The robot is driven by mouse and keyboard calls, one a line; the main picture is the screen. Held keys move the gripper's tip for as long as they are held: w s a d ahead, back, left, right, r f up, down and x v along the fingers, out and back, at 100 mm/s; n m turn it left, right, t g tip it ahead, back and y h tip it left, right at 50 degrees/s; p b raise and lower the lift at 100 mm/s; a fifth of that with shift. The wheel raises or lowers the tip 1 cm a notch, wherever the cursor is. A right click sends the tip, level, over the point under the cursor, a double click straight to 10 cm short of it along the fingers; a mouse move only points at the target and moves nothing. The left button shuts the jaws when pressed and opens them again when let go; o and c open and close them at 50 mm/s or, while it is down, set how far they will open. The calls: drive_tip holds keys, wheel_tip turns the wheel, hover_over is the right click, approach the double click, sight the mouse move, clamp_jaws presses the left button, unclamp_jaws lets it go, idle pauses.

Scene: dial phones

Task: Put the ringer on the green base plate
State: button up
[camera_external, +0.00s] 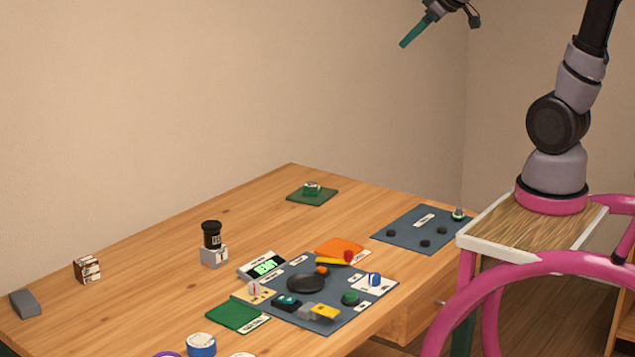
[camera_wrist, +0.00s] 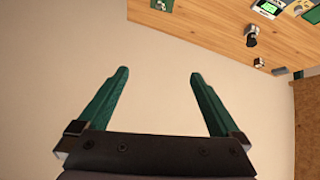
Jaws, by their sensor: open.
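My gripper (camera_external: 413,36) is high above the table, at the top of the external view. In the wrist view its two green fingers (camera_wrist: 159,72) are spread with nothing between them. One green plate (camera_external: 331,196) lies at the back of the table with a small green-and-white part (camera_external: 312,187) on it. Another green plate (camera_external: 236,316) with a white label lies bare at the front, beside the grey-blue phone board (camera_external: 335,315). I cannot tell for sure which part is the ringer. A small dome-topped part (camera_external: 458,214) stands on the right mat (camera_external: 399,237).
A black cylinder on a grey block (camera_external: 214,257), a brown-and-white cube (camera_external: 88,269) and a grey block (camera_external: 25,303) stand to the left. The table's back left is clear.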

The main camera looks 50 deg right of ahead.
drive_tip(key=s+a+m+g+y, duration=0.1)
drive_tip(key=s+a+m, duration=0.2)
drive_tip(key=s, duration=0.4)
drive_tip(key=s+a+r+m+y, duration=0.1)
drive_tip(key=s+a+m, duration=0.2)
drive_tip(key=s, duration=0.4)
drive_tip(key=shift+s+a+m+g, duration=0.35)
drive_tip(key=shift+a+m+g, duration=0.05)
drive_tip(key=shift+a, duration=0.2)
